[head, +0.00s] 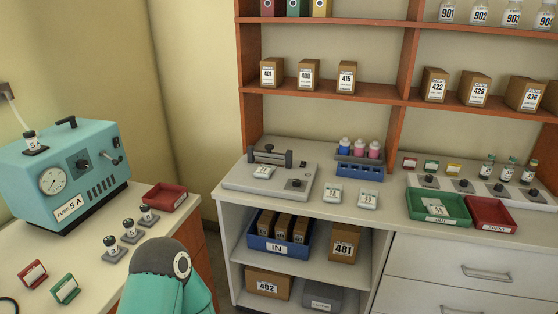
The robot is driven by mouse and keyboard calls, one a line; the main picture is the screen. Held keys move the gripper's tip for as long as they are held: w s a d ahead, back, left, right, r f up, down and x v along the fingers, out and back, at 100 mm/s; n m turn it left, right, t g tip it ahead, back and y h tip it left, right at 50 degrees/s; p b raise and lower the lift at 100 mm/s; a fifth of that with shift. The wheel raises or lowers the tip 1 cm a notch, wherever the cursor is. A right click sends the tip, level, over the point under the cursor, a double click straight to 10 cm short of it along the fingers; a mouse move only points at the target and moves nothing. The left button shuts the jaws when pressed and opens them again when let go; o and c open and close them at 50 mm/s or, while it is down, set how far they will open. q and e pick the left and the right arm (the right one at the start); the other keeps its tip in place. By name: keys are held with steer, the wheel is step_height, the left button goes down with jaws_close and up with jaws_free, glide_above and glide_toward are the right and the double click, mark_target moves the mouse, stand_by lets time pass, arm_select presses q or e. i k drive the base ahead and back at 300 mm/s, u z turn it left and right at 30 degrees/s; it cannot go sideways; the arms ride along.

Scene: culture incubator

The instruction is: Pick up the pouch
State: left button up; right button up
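Several small pale, labelled packets that look like pouches show in the head view. One packet (264,172) lies on the grey device with a clamp bar. Two more, a left packet (333,194) and a right packet (368,199), lie on the white counter in front of the blue rack. Another packet (437,207) lies in the green OUT tray (455,219). I cannot tell which one is the task's pouch. Neither gripper is in view; only a teal and dark grey link of my arm shows at the bottom.
The grey device (240,180) and blue rack (360,170) stand on the counter. A red SPENT tray (492,214) is right of the green one. A teal machine (60,175) and red tray (164,197) stand on the left table. Boxes fill the shelves.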

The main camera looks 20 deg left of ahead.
mark_target(264, 170)
steer(key=i, duration=0.85)
steer(key=u, duration=1.4)
steer(key=k, duration=0.6)
steer(key=z, duration=0.05)
steer(key=i, duration=0.55)
